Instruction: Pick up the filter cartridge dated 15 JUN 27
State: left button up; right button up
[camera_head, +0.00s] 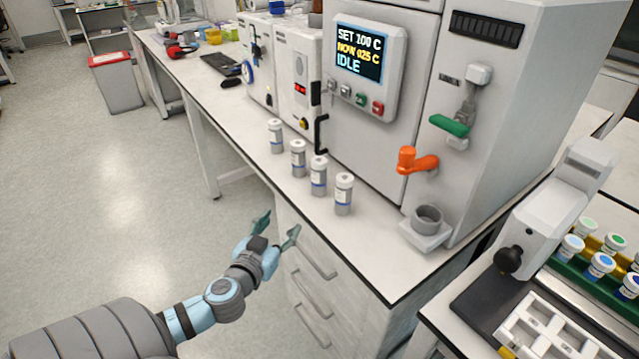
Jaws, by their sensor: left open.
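Several similar filter cartridges stand upright in a row along the front of the bench: one at the far left end (275,136), a second (298,158), a third (318,176) and one at the near right end (343,194). Each is a grey-white cylinder with a white cap and a label with a blue band. The dates on the labels are too small to read, so I cannot tell which one is 15 JUN 27. My left gripper (276,230) is open and empty, in front of the bench edge, below and apart from the cartridges. My right gripper is not in view.
A reactor cabinet with a display (359,52) reading IDLE and an orange handle (416,162) stands behind the cartridges. A grey cup holder (427,226) is to their right. The bench (372,240) has drawers below. A rack of capped vials (590,268) is at far right.

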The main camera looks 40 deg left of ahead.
pick_arm(q)
jog(key=t, duration=0.2)
send_near(316, 174)
jog(key=shift+h, duration=0.4)
jog(key=x, duration=0.5)
jog(key=shift+s+a+r, duration=0.1)
jog(key=shift+a+r, duration=0.05)
jog(key=shift+r, duration=0.15)
jog(key=p+x, duration=0.1)
jog(key=x, duration=0.4)
jog(key=shift+a+f, duration=0.1)
jog(key=shift+w+f, duration=0.15)
jog(key=shift+w, duration=0.25)
jog(key=shift+s, duration=0.1)
grip_shut()
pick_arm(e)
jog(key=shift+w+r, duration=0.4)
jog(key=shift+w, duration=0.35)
